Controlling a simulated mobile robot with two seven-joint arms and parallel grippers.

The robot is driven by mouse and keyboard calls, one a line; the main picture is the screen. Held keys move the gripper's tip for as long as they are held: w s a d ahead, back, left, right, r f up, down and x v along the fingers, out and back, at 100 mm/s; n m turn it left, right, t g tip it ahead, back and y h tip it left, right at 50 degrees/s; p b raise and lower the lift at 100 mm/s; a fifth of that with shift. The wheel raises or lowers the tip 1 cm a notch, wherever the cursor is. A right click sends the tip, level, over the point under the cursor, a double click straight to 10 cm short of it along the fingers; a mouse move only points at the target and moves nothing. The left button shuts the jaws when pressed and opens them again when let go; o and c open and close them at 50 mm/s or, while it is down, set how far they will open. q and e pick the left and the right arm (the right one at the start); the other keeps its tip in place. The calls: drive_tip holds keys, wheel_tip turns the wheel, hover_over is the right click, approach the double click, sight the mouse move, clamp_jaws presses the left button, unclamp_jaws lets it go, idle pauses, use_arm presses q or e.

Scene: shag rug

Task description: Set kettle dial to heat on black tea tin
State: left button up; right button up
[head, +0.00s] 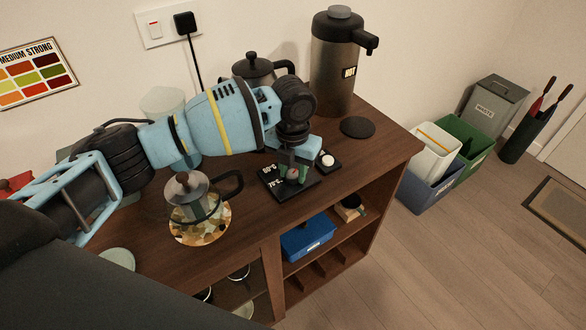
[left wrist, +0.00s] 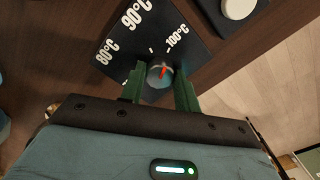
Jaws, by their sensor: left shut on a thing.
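The dial plate (head: 312,188) is a black square on the wooden counter, marked with white temperatures. In the left wrist view the plate (left wrist: 188,52) shows 80°C, 90°C and 100°C. Its grey round knob (left wrist: 153,79) has an orange-red pointer tilted up and right, roughly toward the 100°C side; the exact mark is hard to tell. My left gripper (head: 291,173) is over the plate, its green fingers shut on the knob, as the left wrist view also shows (left wrist: 160,76). A dark kettle (head: 254,68) stands behind my arm, partly hidden. I cannot identify a black tea tin. My right gripper is not in view.
A white button (head: 327,160) on a black base sits beside the plate. A glass teapot (head: 187,187) on a patterned mat (head: 200,235) stands left. A colour chart (head: 35,72) hangs on the wall. Bins (head: 448,147) stand right.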

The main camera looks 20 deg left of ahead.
sight(293, 174)
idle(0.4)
use_arm(q)
drive_tip(key=o, duration=1)
drive_tip(key=shift+c, duration=0.2)
drive_tip(key=shift+r, duration=0.15)
wheel_tip(293, 174, up, 8)
drive_tip(key=shift+f, duration=0.2)
drive_tip(key=shift+s+f, duration=0.1)
